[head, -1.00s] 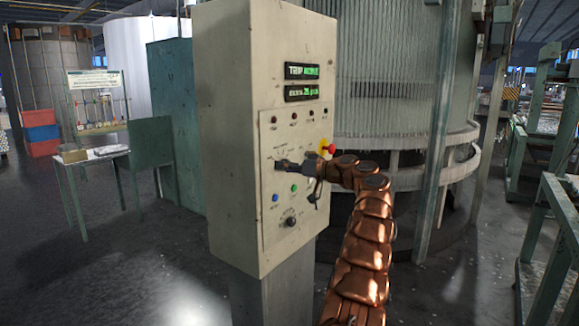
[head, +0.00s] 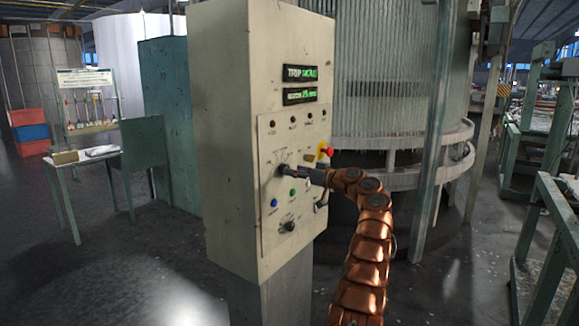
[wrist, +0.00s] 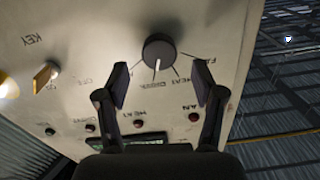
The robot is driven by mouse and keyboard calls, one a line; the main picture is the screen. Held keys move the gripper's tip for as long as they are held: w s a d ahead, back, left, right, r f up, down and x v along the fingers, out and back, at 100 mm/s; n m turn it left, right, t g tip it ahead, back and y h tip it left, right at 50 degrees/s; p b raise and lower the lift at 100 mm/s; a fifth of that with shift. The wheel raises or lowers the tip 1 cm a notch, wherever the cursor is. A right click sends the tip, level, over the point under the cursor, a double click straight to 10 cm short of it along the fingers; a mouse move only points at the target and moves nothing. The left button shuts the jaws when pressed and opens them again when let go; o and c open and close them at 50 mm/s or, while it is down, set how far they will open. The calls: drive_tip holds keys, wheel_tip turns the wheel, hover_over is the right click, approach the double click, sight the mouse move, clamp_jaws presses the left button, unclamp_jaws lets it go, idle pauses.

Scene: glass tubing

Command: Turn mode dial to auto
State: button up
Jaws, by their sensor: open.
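A round black dial (wrist: 159,52) with a white pointer line sits on the beige control panel. In the wrist view the pointer points down in the picture, and the printed labels around it are upside down and hard to read. The same dial (head: 281,170) shows in the head view, just left of my gripper (head: 303,174). My gripper is open, with one finger on each side of the dial in the wrist view (wrist: 160,66). The fingers look apart from the dial. A second dark dial (head: 288,226) is lower on the panel.
A red and yellow knob (head: 326,151) is close above my gripper. Blue (head: 274,203) and green (head: 292,192) buttons are below the dial. A key switch (wrist: 45,75) shows in the wrist view. A green-framed table (head: 75,165) stands at the left.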

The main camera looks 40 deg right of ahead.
sight(283, 169)
drive_tip(key=shift+p+x, duration=1.25)
drive_tip(key=shift+x, duration=0.3)
drive_tip(key=c, duration=1.1)
